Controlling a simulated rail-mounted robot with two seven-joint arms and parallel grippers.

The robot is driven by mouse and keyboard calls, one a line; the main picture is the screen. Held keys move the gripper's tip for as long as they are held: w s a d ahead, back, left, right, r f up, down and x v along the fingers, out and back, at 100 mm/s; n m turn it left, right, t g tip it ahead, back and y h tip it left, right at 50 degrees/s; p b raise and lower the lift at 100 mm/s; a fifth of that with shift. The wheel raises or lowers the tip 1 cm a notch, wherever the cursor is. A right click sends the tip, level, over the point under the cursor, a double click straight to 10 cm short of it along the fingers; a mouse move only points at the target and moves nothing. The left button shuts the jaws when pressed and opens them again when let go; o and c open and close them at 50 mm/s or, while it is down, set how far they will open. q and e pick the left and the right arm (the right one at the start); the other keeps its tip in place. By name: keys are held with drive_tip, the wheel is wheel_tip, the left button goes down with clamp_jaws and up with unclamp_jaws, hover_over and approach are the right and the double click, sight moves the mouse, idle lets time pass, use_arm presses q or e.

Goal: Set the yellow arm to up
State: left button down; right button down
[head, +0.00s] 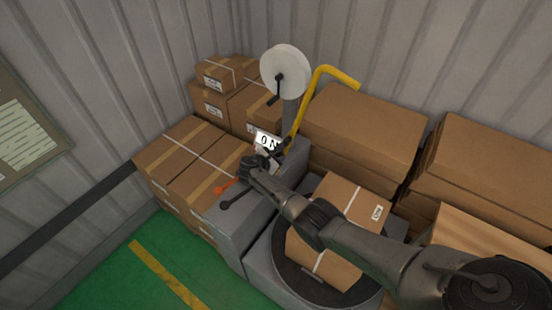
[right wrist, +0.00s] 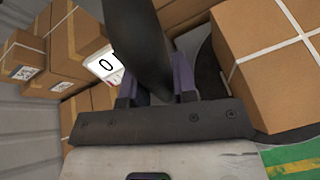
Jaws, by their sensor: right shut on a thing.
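The yellow arm (head: 312,85) is a bent bar in the head view. It rises from the grey machine beside the grey post, bends at the top and ends pointing right. My right gripper (head: 258,168) is over the machine, left of and below the yellow arm, apart from its upper part. In the right wrist view, the gripper's fingers (right wrist: 155,92) are shut on a dark grey bar (right wrist: 142,40). The head view does not clearly show which part this bar is. The yellow arm does not show in the wrist view. My left gripper is not in view.
A white roll (head: 285,68) tops the post, with an ON sign (head: 267,140) below. An orange lever (head: 222,187) and a dark lever (head: 234,198) are near my gripper. A carton (head: 345,205) sits on the dark turntable under my forearm. Stacked cartons (head: 365,130) crowd the back.

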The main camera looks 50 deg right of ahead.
drive_tip(key=shift+f, duration=0.1)
drive_tip(key=c, duration=0.9)
unclamp_jaws()
drive_tip(key=shift+a+r, duration=0.25)
drive_tip(key=shift+a, duration=0.2)
drive_tip(key=v, duration=1.2)
drive_tip(key=shift+a+r, duration=0.2)
drive_tip(key=shift+a, duration=0.15)
drive_tip(key=shift+s, duration=0.1)
